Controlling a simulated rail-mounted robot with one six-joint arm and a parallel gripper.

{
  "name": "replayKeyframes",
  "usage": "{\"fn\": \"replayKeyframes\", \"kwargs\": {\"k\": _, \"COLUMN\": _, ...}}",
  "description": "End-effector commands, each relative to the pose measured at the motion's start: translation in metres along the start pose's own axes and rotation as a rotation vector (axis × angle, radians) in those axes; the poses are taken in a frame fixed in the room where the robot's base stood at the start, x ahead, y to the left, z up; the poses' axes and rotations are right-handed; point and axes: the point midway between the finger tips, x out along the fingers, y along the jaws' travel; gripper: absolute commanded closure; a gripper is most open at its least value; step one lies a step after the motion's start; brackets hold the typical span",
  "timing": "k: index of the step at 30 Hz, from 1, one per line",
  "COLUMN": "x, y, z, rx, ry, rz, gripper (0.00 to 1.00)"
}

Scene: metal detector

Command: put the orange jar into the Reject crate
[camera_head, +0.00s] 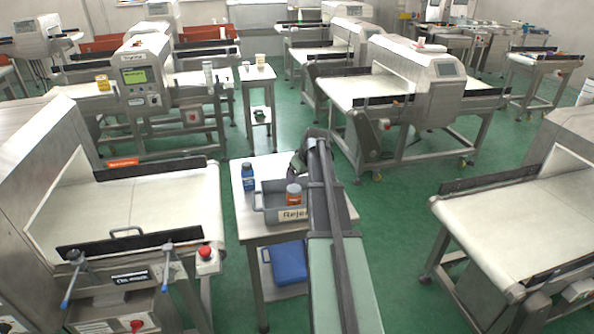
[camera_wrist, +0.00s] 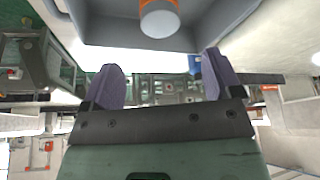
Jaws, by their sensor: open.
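The orange jar (camera_head: 293,196) has a grey lid and stands in the grey Reject crate (camera_head: 262,216), behind its labelled front wall. The jar also shows at the top of the wrist view (camera_wrist: 160,18), lid end towards the camera, with the grey crate (camera_wrist: 100,27) around it. My gripper (camera_wrist: 160,64) is open, with nothing between its two fingers and the jar beyond their tips. In the head view my gripper (camera_head: 298,164) is by the crate's far side, partly hidden by my arm, which also covers the crate's right part.
A blue bottle (camera_head: 248,178) stands left of the crate on the small table (camera_head: 250,234). A blue crate (camera_head: 289,262) sits on the shelf below. A conveyor (camera_head: 150,210) with an orange item (camera_head: 122,162) is on the left, another conveyor (camera_head: 520,225) on the right.

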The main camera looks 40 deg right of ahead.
Motion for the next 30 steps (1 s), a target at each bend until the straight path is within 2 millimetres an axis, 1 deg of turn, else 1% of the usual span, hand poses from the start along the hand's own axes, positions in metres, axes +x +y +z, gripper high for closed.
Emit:
{"fn": "replayKeyframes", "kwargs": {"k": 1, "x": -0.009, "y": 0.0, "z": -0.001, "rx": 0.0, "ry": 0.0, "rz": 0.0, "gripper": 0.15}}
{"fn": "replayKeyframes", "kwargs": {"k": 8, "x": -0.006, "y": 0.0, "z": 0.001, "rx": -0.001, "ry": 0.0, "rz": 0.0, "gripper": 0.15}}
{"fn": "replayKeyframes", "kwargs": {"k": 10, "x": -0.006, "y": -0.012, "z": 0.002, "rx": -0.003, "ry": -0.007, "rz": -0.006, "gripper": 0.15}}
{"fn": "replayKeyframes", "kwargs": {"k": 11, "x": -0.006, "y": -0.024, "z": 0.003, "rx": -0.006, "ry": -0.014, "rz": -0.011, "gripper": 0.15}}
{"fn": "replayKeyframes", "kwargs": {"k": 13, "x": -0.006, "y": -0.071, "z": 0.01, "rx": -0.014, "ry": -0.046, "rz": -0.03, "gripper": 0.15}}
{"fn": "replayKeyframes", "kwargs": {"k": 14, "x": -0.007, "y": -0.099, "z": 0.015, "rx": -0.018, "ry": -0.067, "rz": -0.041, "gripper": 0.15}}
{"fn": "replayKeyframes", "kwargs": {"k": 15, "x": -0.009, "y": -0.141, "z": 0.026, "rx": -0.023, "ry": -0.101, "rz": -0.054, "gripper": 0.15}}
{"fn": "replayKeyframes", "kwargs": {"k": 16, "x": -0.012, "y": -0.175, "z": 0.036, "rx": -0.028, "ry": -0.129, "rz": -0.062, "gripper": 0.15}}
{"fn": "replayKeyframes", "kwargs": {"k": 17, "x": -0.016, "y": -0.208, "z": 0.049, "rx": -0.032, "ry": -0.16, "rz": -0.068, "gripper": 0.15}}
{"fn": "replayKeyframes", "kwargs": {"k": 18, "x": -0.022, "y": -0.251, "z": 0.069, "rx": -0.037, "ry": -0.202, "rz": -0.071, "gripper": 0.15}}
{"fn": "replayKeyframes", "kwargs": {"k": 20, "x": -0.034, "y": -0.307, "z": 0.102, "rx": -0.045, "ry": -0.264, "rz": -0.065, "gripper": 0.15}}
{"fn": "replayKeyframes", "kwargs": {"k": 21, "x": -0.042, "y": -0.337, "z": 0.125, "rx": -0.048, "ry": -0.3, "rz": -0.056, "gripper": 0.15}}
{"fn": "replayKeyframes", "kwargs": {"k": 24, "x": -0.059, "y": -0.384, "z": 0.17, "rx": -0.054, "ry": -0.364, "rz": -0.024, "gripper": 0.15}}
{"fn": "replayKeyframes", "kwargs": {"k": 25, "x": -0.063, "y": -0.393, "z": 0.178, "rx": -0.053, "ry": -0.377, "rz": -0.017, "gripper": 0.15}}
{"fn": "replayKeyframes", "kwargs": {"k": 27, "x": -0.067, "y": -0.402, "z": 0.189, "rx": -0.052, "ry": -0.392, "rz": -0.003, "gripper": 0.15}}
{"fn": "replayKeyframes", "kwargs": {"k": 30, "x": -0.067, "y": -0.404, "z": 0.189, "rx": -0.047, "ry": -0.397, "rz": 0.001, "gripper": 0.15}}
